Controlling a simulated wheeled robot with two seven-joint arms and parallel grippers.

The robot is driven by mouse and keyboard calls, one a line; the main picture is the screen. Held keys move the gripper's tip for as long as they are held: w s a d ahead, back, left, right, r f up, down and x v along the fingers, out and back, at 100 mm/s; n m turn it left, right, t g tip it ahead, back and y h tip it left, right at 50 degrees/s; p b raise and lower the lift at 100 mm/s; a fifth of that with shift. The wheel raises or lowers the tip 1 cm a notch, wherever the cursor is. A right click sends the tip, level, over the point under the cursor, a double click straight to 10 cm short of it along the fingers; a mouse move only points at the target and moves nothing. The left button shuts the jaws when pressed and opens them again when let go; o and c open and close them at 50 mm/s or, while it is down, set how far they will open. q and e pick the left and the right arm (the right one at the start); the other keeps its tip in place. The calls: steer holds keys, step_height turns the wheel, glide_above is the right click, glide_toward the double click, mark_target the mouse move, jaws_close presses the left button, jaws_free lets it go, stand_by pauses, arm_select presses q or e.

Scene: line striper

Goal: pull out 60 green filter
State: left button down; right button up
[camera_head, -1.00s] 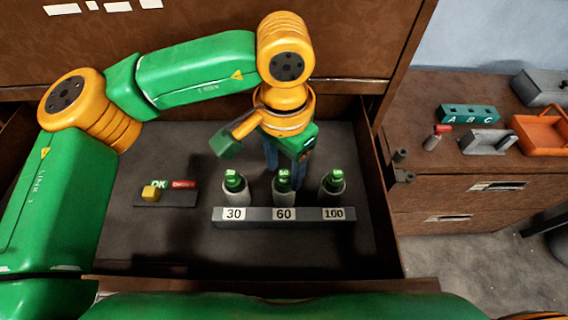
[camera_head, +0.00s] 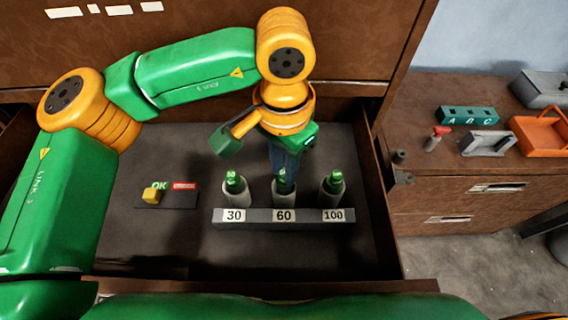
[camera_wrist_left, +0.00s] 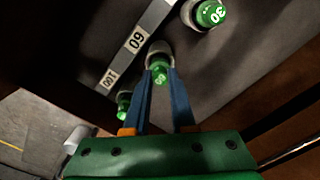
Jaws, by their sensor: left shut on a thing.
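The 60 green filter (camera_head: 283,178) stands upright in the middle grey holder, behind the label 60 on the rack (camera_head: 284,226). It also shows in the left wrist view (camera_wrist_left: 160,73). My left gripper (camera_head: 284,168) comes down over it from behind. In the left wrist view its two blue fingers (camera_wrist_left: 159,80) lie on either side of the green top and are shut on it. The filter still sits in its holder. The 30 filter (camera_head: 235,182) stands to its left and the 100 filter (camera_head: 333,181) to its right. My right gripper does not show.
The rack stands in an open drawer (camera_head: 330,268) with a dark floor. On the cabinet at right are a teal A B C block (camera_head: 468,115), a grey holder (camera_head: 487,144) and an orange tray (camera_head: 541,136).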

arm_select(q)
steer(key=shift+r, duration=0.3)
step_height(320, 180, up, 9)
steer(key=p, duration=0.7)
steer(key=shift+f, duration=0.2)
stand_by(0.3)
steer(key=shift+r, duration=0.1)
